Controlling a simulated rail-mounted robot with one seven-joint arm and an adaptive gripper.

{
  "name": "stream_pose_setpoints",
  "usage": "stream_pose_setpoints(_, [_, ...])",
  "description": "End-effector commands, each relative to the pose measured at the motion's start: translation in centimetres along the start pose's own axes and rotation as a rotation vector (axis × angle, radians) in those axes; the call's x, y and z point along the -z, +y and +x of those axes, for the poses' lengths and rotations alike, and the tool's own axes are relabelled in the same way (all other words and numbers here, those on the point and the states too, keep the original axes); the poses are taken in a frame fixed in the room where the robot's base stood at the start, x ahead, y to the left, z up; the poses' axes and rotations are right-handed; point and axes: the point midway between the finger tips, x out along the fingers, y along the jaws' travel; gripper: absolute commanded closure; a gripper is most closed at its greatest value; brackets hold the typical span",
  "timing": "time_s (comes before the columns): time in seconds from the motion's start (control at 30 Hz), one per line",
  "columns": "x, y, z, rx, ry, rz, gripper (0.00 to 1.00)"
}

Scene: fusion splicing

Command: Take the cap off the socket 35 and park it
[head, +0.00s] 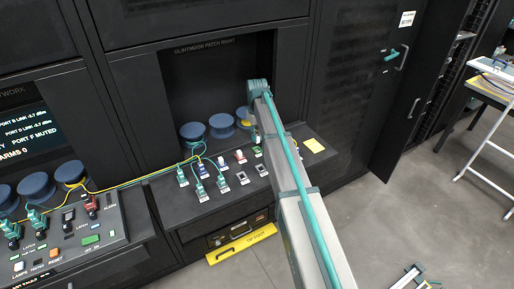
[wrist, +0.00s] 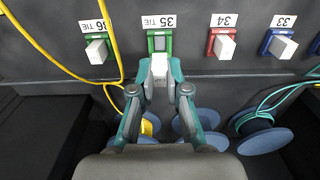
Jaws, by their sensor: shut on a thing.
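Socket 35 (wrist: 158,38) is a green-framed socket on the dark panel, with its upside-down label just above it in the wrist view. Its grey face shows above the white cap (wrist: 159,66). My gripper (wrist: 159,84) is shut on this cap, with one finger on each side of it. The cap sits lower in the picture than the caps on the neighbouring sockets and looks drawn off the socket face. Whether its far end is fully clear cannot be told. In the head view my arm hides the gripper and the cap.
Capped sockets 36 (wrist: 97,48), 34 (wrist: 223,44) and 33 (wrist: 282,45) flank it. A yellow fibre (wrist: 116,40) hangs close on the left, and teal fibre (wrist: 265,108) loops at right. Blue spools (head: 221,126) stand behind the panel. A yellow pad (head: 314,145) lies at its right end.

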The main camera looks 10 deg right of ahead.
Motion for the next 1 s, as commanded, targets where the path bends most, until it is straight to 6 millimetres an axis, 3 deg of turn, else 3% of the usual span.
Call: stream_pose_setpoints(1.0, [-0.2, -0.1, -2.5, 0.0, 0.0, 0.0, 1.0])
